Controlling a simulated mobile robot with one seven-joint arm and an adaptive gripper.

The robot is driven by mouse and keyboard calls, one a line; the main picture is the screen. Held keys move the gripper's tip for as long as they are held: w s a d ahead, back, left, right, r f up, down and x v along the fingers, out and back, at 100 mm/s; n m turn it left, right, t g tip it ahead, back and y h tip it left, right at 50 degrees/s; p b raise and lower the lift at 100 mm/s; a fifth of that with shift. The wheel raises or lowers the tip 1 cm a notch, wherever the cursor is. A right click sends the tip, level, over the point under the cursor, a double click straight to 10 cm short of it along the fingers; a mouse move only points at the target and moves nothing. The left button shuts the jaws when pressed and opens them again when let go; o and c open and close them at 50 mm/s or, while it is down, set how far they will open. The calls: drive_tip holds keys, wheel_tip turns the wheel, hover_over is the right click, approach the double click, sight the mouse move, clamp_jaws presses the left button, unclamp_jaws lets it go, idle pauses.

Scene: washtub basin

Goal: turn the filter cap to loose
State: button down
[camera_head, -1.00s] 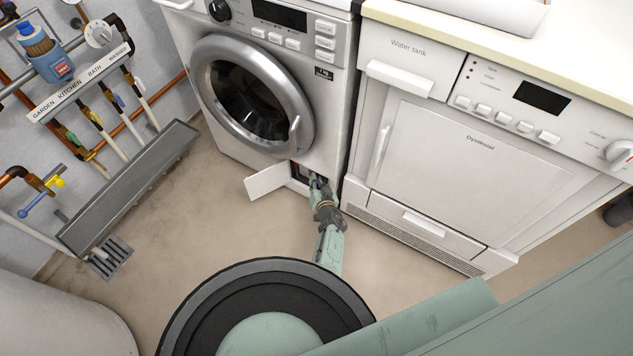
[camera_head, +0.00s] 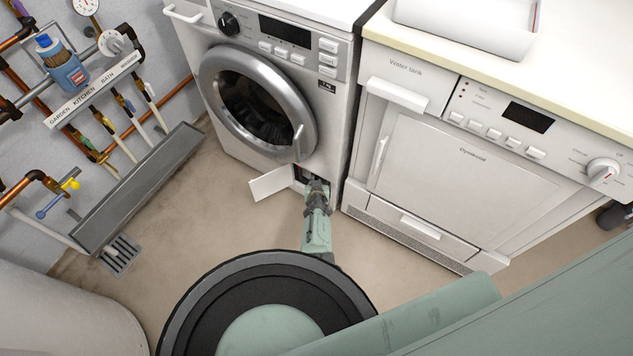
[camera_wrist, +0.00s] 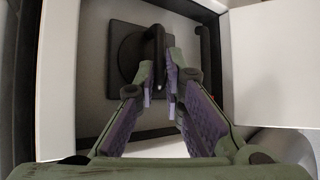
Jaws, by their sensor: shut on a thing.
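The filter cap (camera_wrist: 126,58) is a dark disc with a raised grip bar, set in the recess low on the washing machine; it shows in the wrist view. The bar stands close to upright in that picture. My gripper (camera_wrist: 159,76) is shut on the bar, one finger on each side of it. The fingers hide the lower part of the cap. In the head view my gripper (camera_head: 318,184) reaches into the open hatch at the washer's foot, and the cap is hidden there.
The white hatch flap (camera_head: 271,184) stands open left of my gripper. A dark hose or bar (camera_wrist: 204,48) is right of the cap. The washer door (camera_head: 258,103) is above, and the dryer (camera_head: 455,165) is close on the right.

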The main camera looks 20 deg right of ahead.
drive_tip(key=c, duration=1.7)
unclamp_jaws()
